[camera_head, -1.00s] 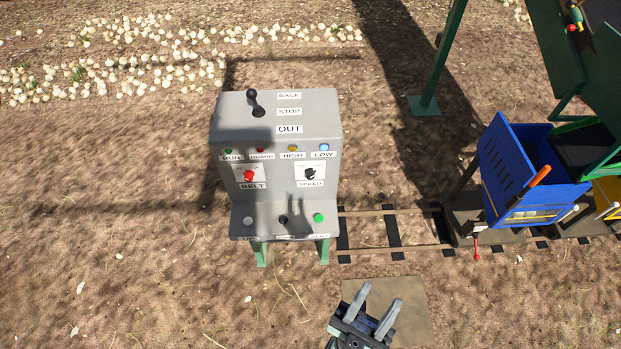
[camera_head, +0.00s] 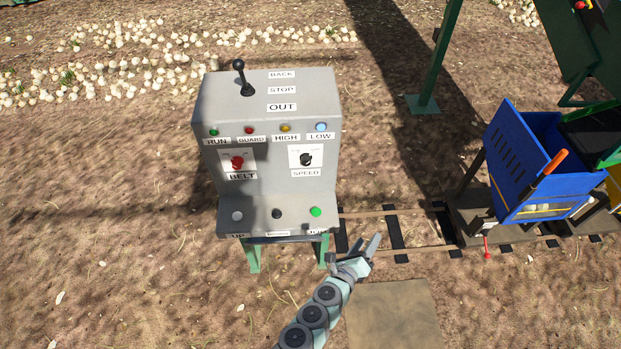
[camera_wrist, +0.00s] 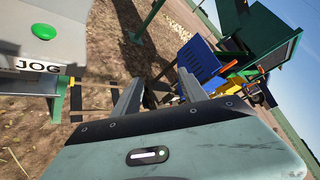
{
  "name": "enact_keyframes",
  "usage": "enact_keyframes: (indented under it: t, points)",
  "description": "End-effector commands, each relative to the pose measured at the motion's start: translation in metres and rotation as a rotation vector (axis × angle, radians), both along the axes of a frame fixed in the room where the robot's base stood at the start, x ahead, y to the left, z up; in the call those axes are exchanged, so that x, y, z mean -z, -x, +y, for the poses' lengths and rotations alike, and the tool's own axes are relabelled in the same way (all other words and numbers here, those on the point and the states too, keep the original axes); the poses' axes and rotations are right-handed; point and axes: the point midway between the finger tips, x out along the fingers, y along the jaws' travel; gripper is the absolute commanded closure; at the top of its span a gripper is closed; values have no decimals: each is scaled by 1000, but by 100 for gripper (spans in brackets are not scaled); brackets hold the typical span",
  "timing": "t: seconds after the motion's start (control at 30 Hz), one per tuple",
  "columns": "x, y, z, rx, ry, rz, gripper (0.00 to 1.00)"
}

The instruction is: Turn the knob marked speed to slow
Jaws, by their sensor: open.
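The black speed knob (camera_head: 306,159) sits on a white plate at the right of the grey control console's (camera_head: 265,185) front face, above the label SPEED (camera_head: 306,173). Its small position markings are too small to read. My gripper (camera_head: 371,247) is in front of the console, low and to the right of the knob, apart from it. In the wrist view my gripper (camera_wrist: 142,98) is open, its two fingers spread with nothing between them. The wrist view shows the console's corner with a green button over the label JOG (camera_wrist: 40,65); the speed knob is not in that view.
A red belt knob (camera_head: 237,162) is left of the speed knob. A black lever (camera_head: 244,80) stands on top. Lamps line the upper edge and buttons line the lower shelf, including green (camera_head: 315,212). A blue cart (camera_head: 535,165) stands on rails at right.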

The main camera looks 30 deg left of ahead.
Motion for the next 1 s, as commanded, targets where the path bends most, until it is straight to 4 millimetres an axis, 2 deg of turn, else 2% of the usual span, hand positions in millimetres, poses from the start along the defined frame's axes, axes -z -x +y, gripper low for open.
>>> enact_keyframes:
  t: [0.03,0.1,0.2,0.3,0.4,0.5,0.67,1.0]
  points:
    - [14,-12,38,-65,-180,1,50]
    - [4,-23,92,-165,-421,-1,50]
    - [-26,-29,151,-298,-690,-7,50]
    - [-56,-29,187,-397,-866,-12,50]
    - [-75,-27,204,-453,-952,-14,50]
    - [-82,-28,210,-470,-976,-14,50]
    - [-81,-40,218,-470,-973,-14,50]
    - [-79,-76,241,-471,-969,-14,50]
